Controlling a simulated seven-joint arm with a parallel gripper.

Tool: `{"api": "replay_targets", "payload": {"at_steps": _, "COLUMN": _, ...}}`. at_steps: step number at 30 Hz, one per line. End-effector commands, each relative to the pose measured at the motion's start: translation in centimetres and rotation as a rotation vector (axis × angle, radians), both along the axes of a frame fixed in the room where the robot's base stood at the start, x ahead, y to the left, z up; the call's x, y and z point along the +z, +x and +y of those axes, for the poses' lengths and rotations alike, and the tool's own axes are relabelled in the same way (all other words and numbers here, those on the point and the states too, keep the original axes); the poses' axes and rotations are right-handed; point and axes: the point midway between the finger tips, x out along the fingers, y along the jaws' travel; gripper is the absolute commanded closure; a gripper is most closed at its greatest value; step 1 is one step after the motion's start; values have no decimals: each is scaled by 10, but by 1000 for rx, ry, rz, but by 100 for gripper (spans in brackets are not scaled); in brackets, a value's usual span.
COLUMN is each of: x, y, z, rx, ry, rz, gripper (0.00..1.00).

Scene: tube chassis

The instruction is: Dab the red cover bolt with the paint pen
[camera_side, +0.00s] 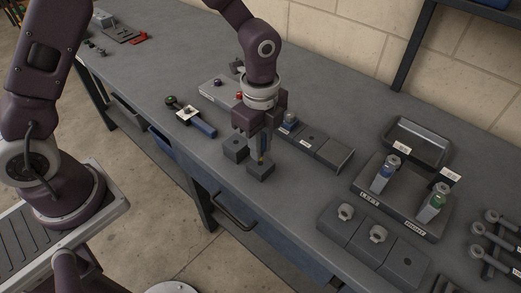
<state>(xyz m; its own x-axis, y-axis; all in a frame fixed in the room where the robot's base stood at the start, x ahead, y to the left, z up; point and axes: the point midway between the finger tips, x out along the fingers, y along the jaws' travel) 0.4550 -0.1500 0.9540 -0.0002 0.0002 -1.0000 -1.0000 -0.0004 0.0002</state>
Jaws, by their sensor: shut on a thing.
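My gripper (260,138) is shut on a slim upright paint pen (262,153), which shows only in part below the fingers. The pen's lower end is at a small dark block (260,169); I cannot tell whether it sits in the block or just above it. A small red bolt head (239,95), apparently the red cover bolt, shows behind my gripper to the left. It is on a pale grey plate (215,87), partly hidden by my arm.
A second dark block (235,147) stands beside the pen's block. A blue-handled tool (202,126) lies to the left. Dark fixtures (330,151) run right of my gripper. A rack with bottles (405,218), a tray (417,145) and wrenches (494,248) occupy the right.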

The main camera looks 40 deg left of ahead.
Motion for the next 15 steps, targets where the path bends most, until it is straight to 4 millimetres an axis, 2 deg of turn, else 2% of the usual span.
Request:
{"api": "replay_targets", "payload": {"at_steps": 4, "x": 6, "y": 0, "z": 0, "rx": -1, "ry": -1, "rz": 0, "gripper": 100}}
{"api": "replay_targets", "payload": {"at_steps": 11, "x": 6, "y": 0, "z": 0, "rx": 0, "ry": 0, "rz": 0, "gripper": 100}}
{"api": "replay_targets", "payload": {"at_steps": 15, "x": 8, "y": 15, "z": 10, "rx": 52, "ry": 0, "rz": -3, "gripper": 100}}
